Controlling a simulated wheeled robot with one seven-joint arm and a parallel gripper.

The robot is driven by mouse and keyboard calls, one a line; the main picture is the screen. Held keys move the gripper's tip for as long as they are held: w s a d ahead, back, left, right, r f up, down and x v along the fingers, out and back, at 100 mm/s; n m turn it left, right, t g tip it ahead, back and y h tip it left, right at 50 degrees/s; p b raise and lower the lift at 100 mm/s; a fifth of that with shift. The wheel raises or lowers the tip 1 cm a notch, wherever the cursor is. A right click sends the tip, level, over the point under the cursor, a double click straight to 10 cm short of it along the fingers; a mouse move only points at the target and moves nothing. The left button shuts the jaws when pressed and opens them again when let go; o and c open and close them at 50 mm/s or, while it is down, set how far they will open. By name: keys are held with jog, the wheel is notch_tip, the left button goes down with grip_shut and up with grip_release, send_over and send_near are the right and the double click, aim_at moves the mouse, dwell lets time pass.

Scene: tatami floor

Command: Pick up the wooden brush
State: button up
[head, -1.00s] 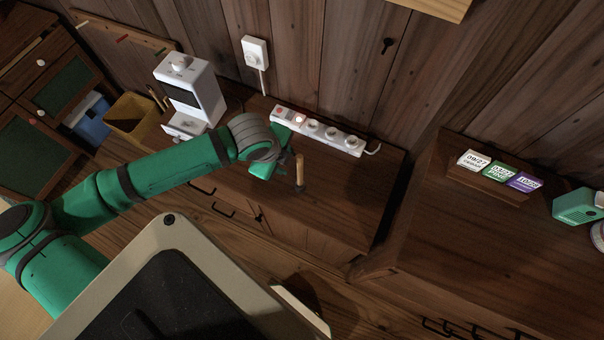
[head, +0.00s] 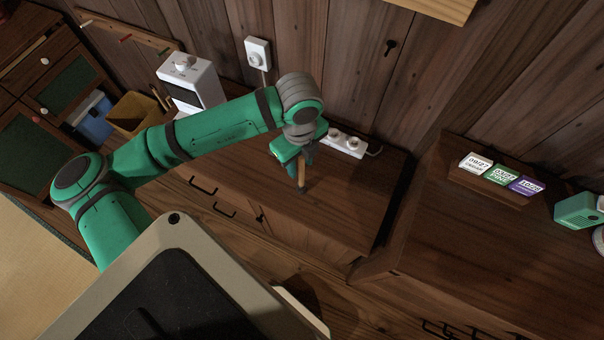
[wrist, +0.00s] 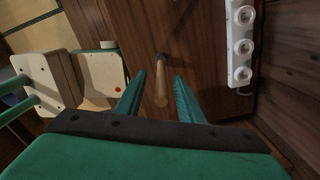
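The wooden brush (head: 301,182) stands upright on the brown cabinet top, its light wooden handle pointing up and its dark end at the cabinet surface. My gripper (head: 299,165) is over it from above in the head view and hides the top of the handle. In the wrist view, the brush handle (wrist: 161,90) lies between the two green fingers of my gripper (wrist: 160,84). The fingers are apart, with a gap seen on each side of the handle, so my gripper is open.
A white power strip (head: 345,143) lies behind the brush, partly hidden by my arm; it also shows in the wrist view (wrist: 241,45). A white appliance (head: 192,84) stands at the left. The cabinet top (head: 360,185) right of the brush is clear.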

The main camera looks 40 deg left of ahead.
aim_at(301, 172)
jog(key=shift+w+d+f, duration=0.1)
jog(key=shift+f, duration=2.55)
grip_shut()
